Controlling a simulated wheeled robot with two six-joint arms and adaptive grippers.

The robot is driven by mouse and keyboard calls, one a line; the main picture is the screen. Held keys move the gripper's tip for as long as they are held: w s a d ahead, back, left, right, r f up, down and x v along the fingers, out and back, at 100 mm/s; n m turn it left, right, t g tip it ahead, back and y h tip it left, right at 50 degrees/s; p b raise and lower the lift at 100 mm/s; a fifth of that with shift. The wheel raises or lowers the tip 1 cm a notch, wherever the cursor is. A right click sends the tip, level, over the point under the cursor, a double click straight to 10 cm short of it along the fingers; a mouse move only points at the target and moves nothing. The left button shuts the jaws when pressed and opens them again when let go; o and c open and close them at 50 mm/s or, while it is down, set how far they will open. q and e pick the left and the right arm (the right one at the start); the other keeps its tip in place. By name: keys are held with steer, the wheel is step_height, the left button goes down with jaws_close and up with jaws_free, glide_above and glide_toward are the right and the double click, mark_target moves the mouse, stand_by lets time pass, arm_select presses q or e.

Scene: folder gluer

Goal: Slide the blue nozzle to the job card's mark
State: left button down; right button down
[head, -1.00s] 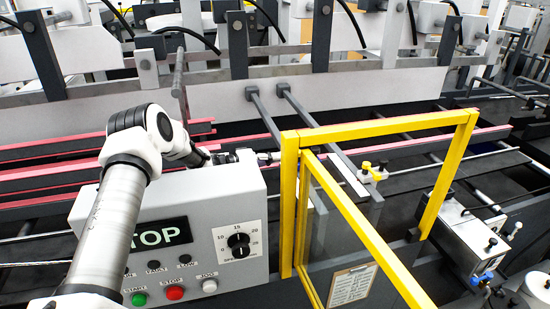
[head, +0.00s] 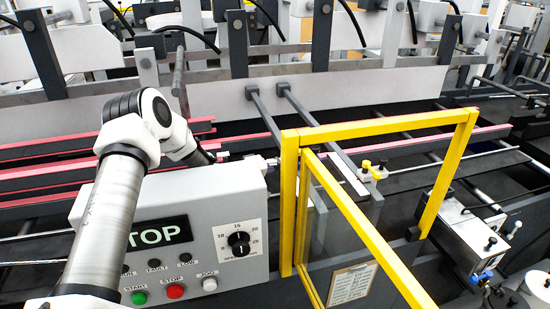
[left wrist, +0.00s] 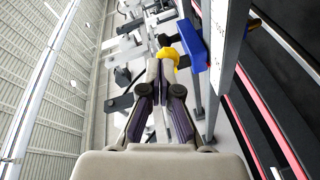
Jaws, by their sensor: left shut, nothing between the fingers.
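My left gripper (head: 272,161) is shut and empty. It points right above the back edge of the control box, partly hidden by the box and the yellow guard post. The left wrist view shows its closed fingers (left wrist: 166,66), with a blue block (left wrist: 190,46) and a yellow knob (left wrist: 168,56) beyond the tips. I cannot tell whether they touch. In the head view a small fitting with yellow knobs (head: 375,172) sits on the rail behind the guard. A blue part (head: 486,277) shows at the lower right. The job card (head: 352,284) hangs at the guard; its writing is unreadable. My right gripper is not in view.
The yellow guard frame (head: 380,130) with its clear panel stands right of my gripper. The grey control box (head: 200,200) is below my left forearm. Dark bars (head: 268,125) reach down from behind. Red rails (head: 60,150) run along the machine.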

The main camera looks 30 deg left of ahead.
arm_select(q)
steer(key=shift+d, duration=0.1)
stand_by(0.4)
steer(key=v, duration=0.7)
steer(key=shift+s, duration=0.3)
steer(key=shift+w, duration=0.1)
